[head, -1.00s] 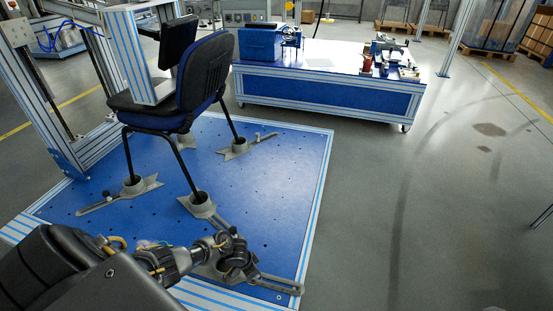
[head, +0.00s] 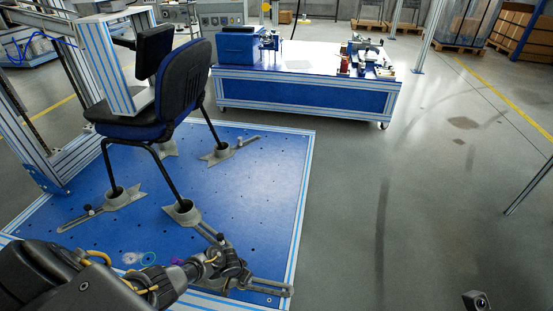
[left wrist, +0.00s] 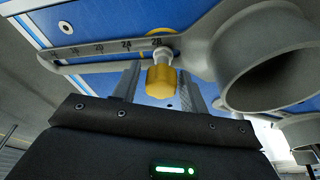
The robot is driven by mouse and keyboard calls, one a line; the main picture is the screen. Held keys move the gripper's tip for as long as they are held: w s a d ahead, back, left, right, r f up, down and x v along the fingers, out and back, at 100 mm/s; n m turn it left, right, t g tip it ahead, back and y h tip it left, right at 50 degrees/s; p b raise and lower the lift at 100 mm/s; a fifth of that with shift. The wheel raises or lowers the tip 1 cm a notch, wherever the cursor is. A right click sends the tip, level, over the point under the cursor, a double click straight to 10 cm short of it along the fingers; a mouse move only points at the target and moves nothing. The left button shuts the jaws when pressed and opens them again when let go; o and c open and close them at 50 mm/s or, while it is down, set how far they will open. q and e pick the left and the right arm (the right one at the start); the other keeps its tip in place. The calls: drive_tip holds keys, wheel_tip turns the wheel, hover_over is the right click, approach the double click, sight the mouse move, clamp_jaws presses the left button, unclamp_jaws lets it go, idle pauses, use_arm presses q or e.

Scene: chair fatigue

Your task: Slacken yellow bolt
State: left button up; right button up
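The yellow bolt (left wrist: 160,81) stands out from the slot of a grey metal clamp arm with a number scale (left wrist: 110,48), beside a round grey cup (left wrist: 265,70) in the left wrist view. My left gripper (left wrist: 159,70) has its two fingers apart, one on each side of the bolt, with narrow gaps; firm contact is not visible. In the head view my left gripper (head: 232,268) is low over the front clamp arm (head: 268,286), and the bolt cannot be made out there. My right gripper is not seen.
A black and blue chair (head: 182,92) stands with its legs in grey cups on a blue perforated platform (head: 235,190). An aluminium frame (head: 118,65) rises at the left. A blue workbench (head: 310,92) with tools stands behind. The floor at right is largely clear.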

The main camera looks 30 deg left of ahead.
use_arm(q)
drive_tip(key=shift+o, duration=0.7)
drive_tip(key=shift+a+f+m+b, duration=0.15)
drive_tip(key=shift+m+b, duration=0.15)
drive_tip(key=shift+m, duration=0.6)
drive_tip(key=shift+m+h, duration=0.3)
drive_tip(key=shift+m, duration=0.8)
drive_tip(key=shift+m+h+b, duration=0.3)
drive_tip(key=shift+m+b, duration=0.45)
drive_tip(key=shift+m, duration=0.15)
drive_tip(key=shift+m+g+b, duration=0.3)
drive_tip(key=shift+m+b, duration=0.05)
drive_tip(key=shift+m, duration=0.55)
drive_tip(key=shift+m+h, duration=0.3)
